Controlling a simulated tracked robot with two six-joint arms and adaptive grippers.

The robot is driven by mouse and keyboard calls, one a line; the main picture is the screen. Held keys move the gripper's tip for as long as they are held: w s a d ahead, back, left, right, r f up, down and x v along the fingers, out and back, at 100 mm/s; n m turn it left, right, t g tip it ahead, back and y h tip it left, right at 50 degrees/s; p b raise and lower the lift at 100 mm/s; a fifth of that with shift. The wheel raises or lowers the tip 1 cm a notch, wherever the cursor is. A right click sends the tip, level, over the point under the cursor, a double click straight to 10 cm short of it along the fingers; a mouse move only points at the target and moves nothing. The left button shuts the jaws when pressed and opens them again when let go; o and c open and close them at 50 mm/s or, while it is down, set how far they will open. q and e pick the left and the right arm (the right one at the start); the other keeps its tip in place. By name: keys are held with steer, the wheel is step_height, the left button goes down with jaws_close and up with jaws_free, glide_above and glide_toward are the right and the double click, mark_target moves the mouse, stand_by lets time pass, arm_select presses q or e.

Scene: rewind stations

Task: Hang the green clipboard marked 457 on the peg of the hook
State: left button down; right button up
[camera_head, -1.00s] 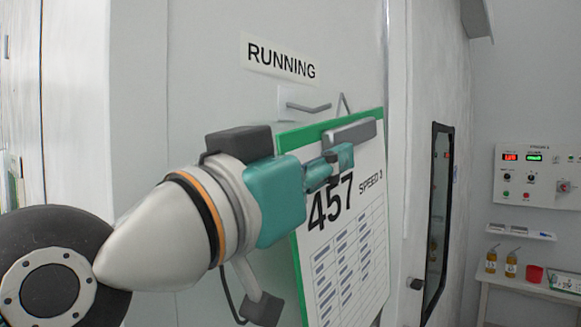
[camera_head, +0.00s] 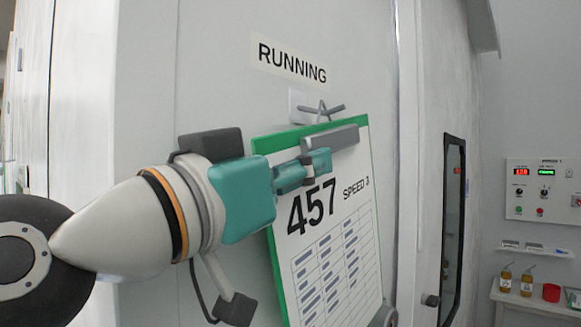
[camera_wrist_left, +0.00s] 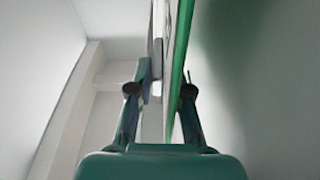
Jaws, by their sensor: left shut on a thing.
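The green clipboard marked 457 (camera_head: 262,135) hangs upright in front of the wall panel, with a white sheet and a grey clip at its top. My left gripper (camera_head: 318,165) is shut on its upper part, just below the clip. In the left wrist view the clipboard (camera_wrist_left: 180,60) is edge-on between the fingers (camera_wrist_left: 160,90). The hook (camera_head: 297,103) has a white plate on the panel, and its grey peg (camera_head: 338,108) points right. The clipboard's thin wire loop (camera_head: 322,104) overlaps the peg in the picture. I cannot tell whether it is around it. My right gripper is not in view.
A RUNNING label (camera_head: 291,62) is on the panel above the hook. To the right are a door with a dark window (camera_head: 452,215), a control box (camera_head: 543,190) and a shelf (camera_head: 535,302) with bottles and a red cup.

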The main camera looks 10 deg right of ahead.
arm_select(q)
steer(key=shift+s+d+f, duration=0.1)
steer(key=shift+s+d, duration=0.05)
steer(key=shift+d, duration=0.05)
